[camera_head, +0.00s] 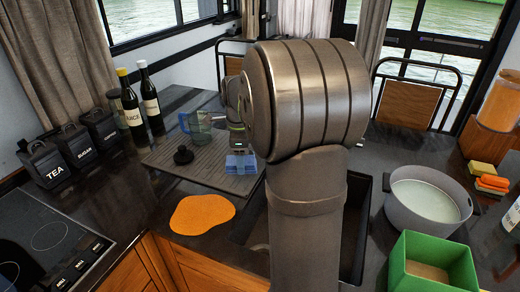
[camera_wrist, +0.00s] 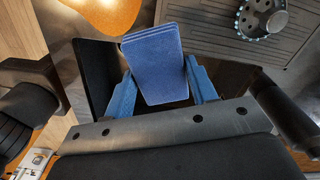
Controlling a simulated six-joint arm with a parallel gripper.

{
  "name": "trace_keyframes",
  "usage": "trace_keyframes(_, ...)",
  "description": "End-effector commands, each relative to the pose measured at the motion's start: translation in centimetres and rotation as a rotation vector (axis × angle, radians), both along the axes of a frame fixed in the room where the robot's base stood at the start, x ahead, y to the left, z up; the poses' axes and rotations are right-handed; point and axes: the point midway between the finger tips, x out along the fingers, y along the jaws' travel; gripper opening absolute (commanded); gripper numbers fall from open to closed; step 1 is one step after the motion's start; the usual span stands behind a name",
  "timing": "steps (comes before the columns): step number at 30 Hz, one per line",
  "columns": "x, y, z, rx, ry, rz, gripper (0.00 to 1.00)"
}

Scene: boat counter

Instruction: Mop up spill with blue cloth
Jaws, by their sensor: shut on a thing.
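In the head view my arm hides most of the gripper. The spill (camera_head: 203,214) is a flat orange puddle on the dark counter near its front edge, left of the sink. The cloth is behind and right of the spill in the head view. The spill (camera_wrist: 105,10) also shows at the top left of the wrist view.
A grey ribbed draining board (camera_head: 160,155) holds a clear glass mug (camera_head: 199,126) and a dark stopper-like object (camera_head: 183,156). Bottles (camera_head: 150,98) and black canisters (camera_head: 45,165) stand at left. A sink (camera_head: 355,220), grey tub (camera_head: 425,205) and green box (camera_head: 432,258) are at right.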

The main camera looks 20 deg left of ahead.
Motion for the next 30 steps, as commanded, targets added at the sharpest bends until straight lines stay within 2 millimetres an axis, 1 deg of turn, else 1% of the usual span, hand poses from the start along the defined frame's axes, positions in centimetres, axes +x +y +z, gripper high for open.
trace_keyframes(1, -2.0, 1.2, -0.2, 0.000, 0.000, 0.118, 0.34)
trace_keyframes(3, -4.5, 2.4, -0.6, 0.000, 0.001, 0.283, 0.34)
trace_keyframes(6, -7.9, 3.9, -1.2, 0.000, 0.000, 0.513, 0.34)
trace_keyframes(9, -11.1, 4.9, -1.7, 0.000, 0.000, 0.722, 0.34)
trace_keyframes(12, -13.6, 5.5, -2.2, 0.000, 0.000, 0.894, 0.34)
trace_keyframes(15, -15.5, 5.8, -2.5, 0.000, 0.000, 1.019, 0.34)
trace_keyframes(18, -16.5, 6.0, -2.7, 0.001, -0.001, 1.094, 0.34)
trace_keyframes(21, -17.0, 6.0, -3.0, 0.000, 0.001, 1.128, 0.34)
trace_keyframes(23, -17.0, 6.0, -3.4, 0.000, 0.001, 1.134, 0.34)
trace_keyframes(30, -17.0, 6.0, -5.4, 0.000, 0.002, 1.132, 0.34)
